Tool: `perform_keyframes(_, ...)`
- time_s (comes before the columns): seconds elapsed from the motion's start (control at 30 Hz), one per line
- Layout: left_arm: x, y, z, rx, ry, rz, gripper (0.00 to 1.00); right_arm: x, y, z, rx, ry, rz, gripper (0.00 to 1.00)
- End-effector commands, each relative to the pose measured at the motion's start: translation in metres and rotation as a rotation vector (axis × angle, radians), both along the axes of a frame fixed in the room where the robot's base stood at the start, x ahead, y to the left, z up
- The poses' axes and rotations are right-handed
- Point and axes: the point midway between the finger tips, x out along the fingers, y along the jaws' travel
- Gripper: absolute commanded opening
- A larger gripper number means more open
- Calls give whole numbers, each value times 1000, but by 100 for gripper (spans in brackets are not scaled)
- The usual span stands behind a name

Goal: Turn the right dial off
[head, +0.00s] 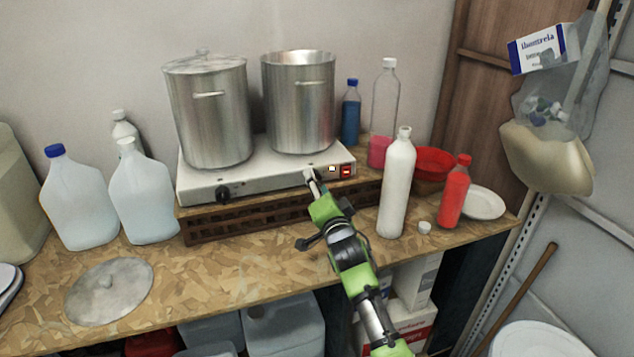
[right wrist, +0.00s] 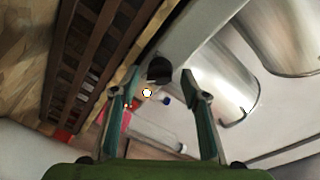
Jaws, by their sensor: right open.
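The white hot plate (head: 270,172) stands on a brown slatted rack, with a black left dial (head: 222,192) on its front. In the head view my right gripper (head: 311,178) is at the right part of the hot plate's front and hides the right dial there. In the right wrist view the black right dial (right wrist: 159,70) shows between the fingertips of my right gripper (right wrist: 159,80), which is open. I cannot tell whether the fingers touch it. My left gripper is not in view.
Two metal pots (head: 208,112) (head: 298,105) stand on the hot plate. A red switch (head: 346,171) is right of my gripper. A white bottle (head: 397,185) and red bottle (head: 454,192) stand further right. A round lid (head: 108,291) lies at the left; the front middle of the table is clear.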

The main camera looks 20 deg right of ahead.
Motion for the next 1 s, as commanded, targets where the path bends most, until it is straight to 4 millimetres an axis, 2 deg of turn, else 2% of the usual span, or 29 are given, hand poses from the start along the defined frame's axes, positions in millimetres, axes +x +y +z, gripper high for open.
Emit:
perform_keyframes(0.17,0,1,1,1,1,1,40,7,-1,0,0,1,-1,42)
perform_keyframes(0.43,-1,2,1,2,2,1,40,8,-1,0,0,1,-1,42)
perform_keyframes(0.57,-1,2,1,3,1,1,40,8,-1,0,0,1,-1,8)
perform_keyframes(0.6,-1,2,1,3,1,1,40,8,-1,0,0,1,-1,4)
perform_keyframes(1.0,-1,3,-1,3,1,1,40,7,-1,-1,-49,-1,0,4)
